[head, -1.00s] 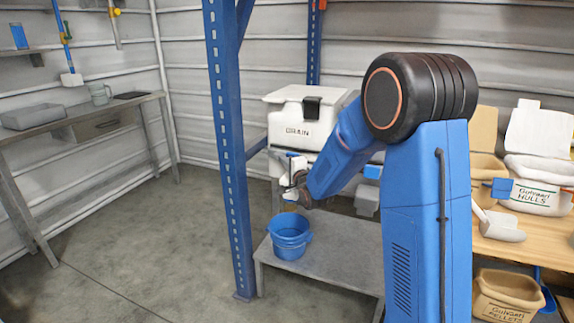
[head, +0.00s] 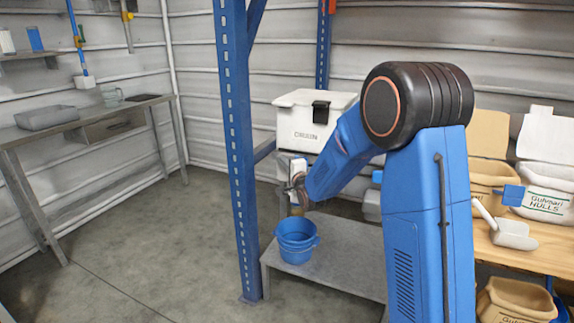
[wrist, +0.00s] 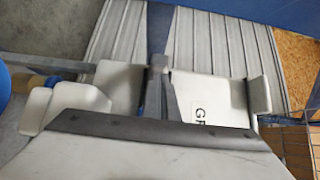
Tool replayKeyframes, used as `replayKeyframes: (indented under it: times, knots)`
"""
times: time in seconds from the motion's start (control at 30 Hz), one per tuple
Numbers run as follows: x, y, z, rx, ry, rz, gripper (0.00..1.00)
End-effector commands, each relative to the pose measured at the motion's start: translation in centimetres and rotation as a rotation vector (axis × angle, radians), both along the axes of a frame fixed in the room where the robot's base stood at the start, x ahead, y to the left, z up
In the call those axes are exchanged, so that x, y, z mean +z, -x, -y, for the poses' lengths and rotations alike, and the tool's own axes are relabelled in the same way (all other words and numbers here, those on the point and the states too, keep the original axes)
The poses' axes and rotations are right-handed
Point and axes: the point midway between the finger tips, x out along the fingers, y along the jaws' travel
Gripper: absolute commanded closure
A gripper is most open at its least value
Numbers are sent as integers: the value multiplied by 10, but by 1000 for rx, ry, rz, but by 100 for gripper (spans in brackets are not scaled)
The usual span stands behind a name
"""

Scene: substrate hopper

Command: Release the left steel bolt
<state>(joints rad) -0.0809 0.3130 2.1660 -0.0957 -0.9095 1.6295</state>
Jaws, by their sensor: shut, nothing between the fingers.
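My gripper (head: 298,180) is at the end of my blue arm, in front of the white lidded bin (head: 312,128) in the head view. It is small and partly hidden by the arm, but looks shut and holds nothing. In the wrist view, a white panel (wrist: 210,100) with the letters "GR" is close below the camera, beside a narrow grey upright piece (wrist: 157,80). I cannot make out the left steel bolt with certainty in either view.
A blue bucket (head: 296,240) stands on a low grey table (head: 345,262) under my gripper. A blue rack post (head: 238,150) rises just left of it. Open bins and a scoop (head: 512,234) are at the right. The floor at left is clear.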

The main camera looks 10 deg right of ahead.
Motion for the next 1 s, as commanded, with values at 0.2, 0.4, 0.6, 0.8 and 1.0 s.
replayKeyframes:
  times: [0.2,0.4,0.6,0.8,1.0]
  knots:
    - [1,12,1,1,0,2,100]
    - [1,46,7,0,0,1,100]
    - [1,86,14,-1,0,1,100]
    - [1,125,21,-1,0,1,100]
    - [1,156,25,0,0,1,100]
